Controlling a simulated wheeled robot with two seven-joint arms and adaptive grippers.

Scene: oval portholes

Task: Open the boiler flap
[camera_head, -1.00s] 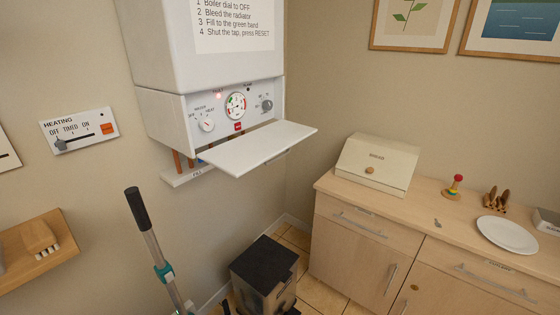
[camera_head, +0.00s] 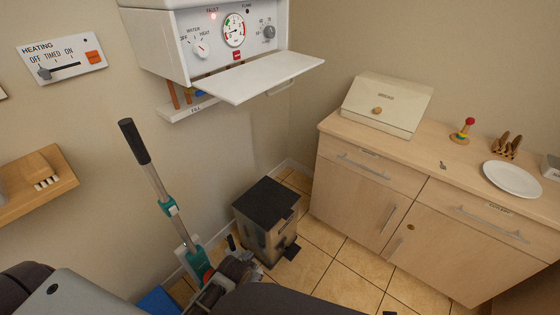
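The boiler flap (camera_head: 262,76) is a white panel under the boiler's control panel (camera_head: 225,35). It is hinged down and sticks out into the room, nearly level, with a small handle (camera_head: 281,88) along its front edge. The dials, gauge and red lamp behind it are uncovered. Nothing touches the flap.
A stick vacuum-like tool (camera_head: 160,185) leans by the wall below the boiler. A black-lidded bin (camera_head: 266,205) stands on the tiles. A sideboard (camera_head: 355,180) with a bread box (camera_head: 385,105) and plate (camera_head: 512,178) is at right. A wall shelf (camera_head: 35,190) is at left.

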